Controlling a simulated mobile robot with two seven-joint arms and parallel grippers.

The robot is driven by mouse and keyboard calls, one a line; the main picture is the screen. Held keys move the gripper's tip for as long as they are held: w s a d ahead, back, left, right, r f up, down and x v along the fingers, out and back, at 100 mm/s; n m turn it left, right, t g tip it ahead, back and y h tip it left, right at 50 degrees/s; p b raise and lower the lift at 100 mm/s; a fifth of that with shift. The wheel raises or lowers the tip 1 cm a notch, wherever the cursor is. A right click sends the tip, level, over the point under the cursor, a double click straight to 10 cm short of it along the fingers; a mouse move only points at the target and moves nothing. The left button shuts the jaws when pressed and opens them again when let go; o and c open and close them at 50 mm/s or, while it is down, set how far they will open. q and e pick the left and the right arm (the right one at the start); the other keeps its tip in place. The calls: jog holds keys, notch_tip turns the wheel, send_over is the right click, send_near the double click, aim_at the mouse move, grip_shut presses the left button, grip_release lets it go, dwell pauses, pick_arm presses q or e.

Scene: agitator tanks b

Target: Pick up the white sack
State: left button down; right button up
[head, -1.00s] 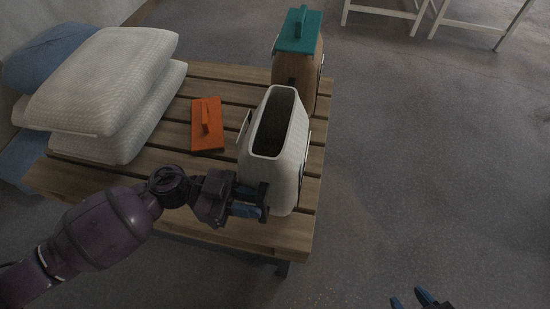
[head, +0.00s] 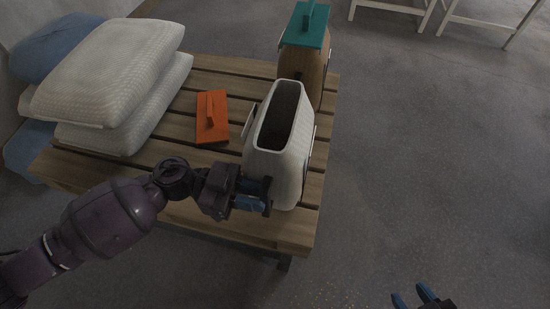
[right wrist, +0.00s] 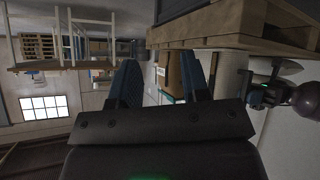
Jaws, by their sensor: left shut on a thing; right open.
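Two white woven sacks lie stacked at the left of the slatted table; the upper white sack (head: 110,72) rests on the lower one (head: 135,135). My left gripper (head: 268,196) is well right of them, at the near lower side of a white, open-topped container (head: 295,165) that stands upright on the table. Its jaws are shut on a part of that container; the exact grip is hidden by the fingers. My right gripper (head: 418,296) is open and empty, low over the floor at the right; its spread fingers also show in the right wrist view (right wrist: 158,85).
An orange lid (head: 212,128) with a handle lies on the slatted table (head: 285,228). A brown container (head: 303,68) with a teal lid (head: 307,28) stands behind the white one. Blue sacks (head: 50,45) lie at the far left. The floor right of the table is clear.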

pick_arm(q)
jog(key=shift+r, duration=0.2)
notch_tip(320, 180, up, 20)
jog(key=p, duration=0.7)
jog(key=shift+f, duration=0.15)
pick_arm(e)
jog(key=shift+s+d+r+m, duration=0.8)
jog(key=shift+s+r+m, duration=0.1)
jog(key=shift+s+m, duration=0.1)
pick_arm(q)
jog(key=shift+p, duration=0.3)
pick_arm(e)
jog(key=shift+g, duration=0.3)
